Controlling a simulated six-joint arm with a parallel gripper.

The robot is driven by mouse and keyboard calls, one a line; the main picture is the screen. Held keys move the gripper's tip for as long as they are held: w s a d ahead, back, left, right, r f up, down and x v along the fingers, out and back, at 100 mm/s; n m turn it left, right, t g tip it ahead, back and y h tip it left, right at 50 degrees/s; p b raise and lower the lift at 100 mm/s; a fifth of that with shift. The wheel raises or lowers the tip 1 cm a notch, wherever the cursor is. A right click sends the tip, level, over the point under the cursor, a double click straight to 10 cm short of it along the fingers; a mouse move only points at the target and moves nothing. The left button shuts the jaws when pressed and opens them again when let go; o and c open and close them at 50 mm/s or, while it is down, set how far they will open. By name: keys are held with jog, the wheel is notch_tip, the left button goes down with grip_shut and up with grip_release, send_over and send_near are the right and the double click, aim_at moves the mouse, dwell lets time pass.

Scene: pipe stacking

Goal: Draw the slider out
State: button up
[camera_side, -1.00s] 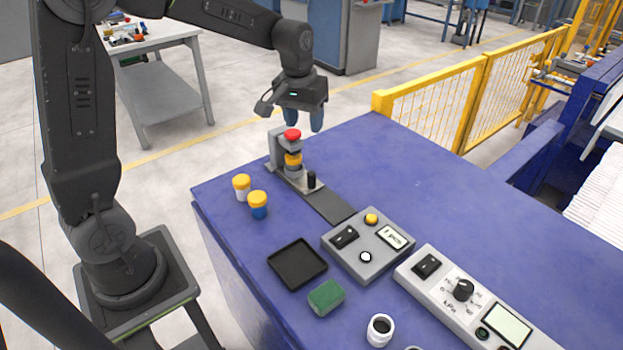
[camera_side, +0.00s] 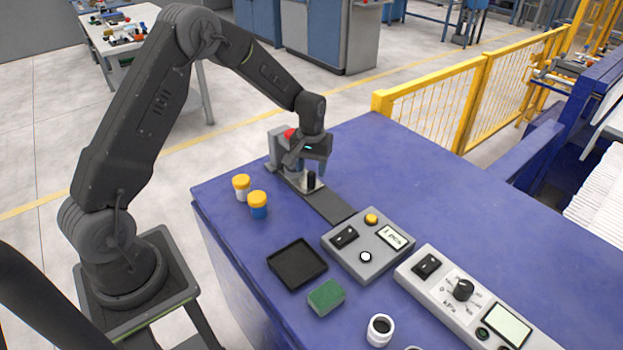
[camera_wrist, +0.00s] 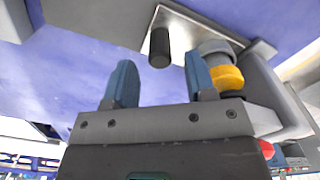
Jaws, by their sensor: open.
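The slider is a flat metal plate (camera_wrist: 186,32) with an upright black knob (camera_side: 311,181); the knob also shows in the wrist view (camera_wrist: 159,48). It sits at the foot of the grey press-like fixture (camera_side: 274,150) with a red top. My gripper (camera_side: 309,168) is low over the slider. In the wrist view, my gripper's blue fingers (camera_wrist: 161,82) are open and empty, with the knob in line with the gap between them, beyond the tips. The stacked rings (camera_wrist: 227,78), grey and yellow, are close beside the right finger. My gripper hides most of the stack in the side view.
A dark strip (camera_side: 331,206) runs from the slider toward a grey control box (camera_side: 368,246). Two yellow-capped jars (camera_side: 258,204) stand left of the fixture. A black tray (camera_side: 297,263) and green block (camera_side: 326,297) lie in front.

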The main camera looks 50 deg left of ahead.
aim_at(311, 173)
jog(key=shift+f, duration=2.25)
grip_shut()
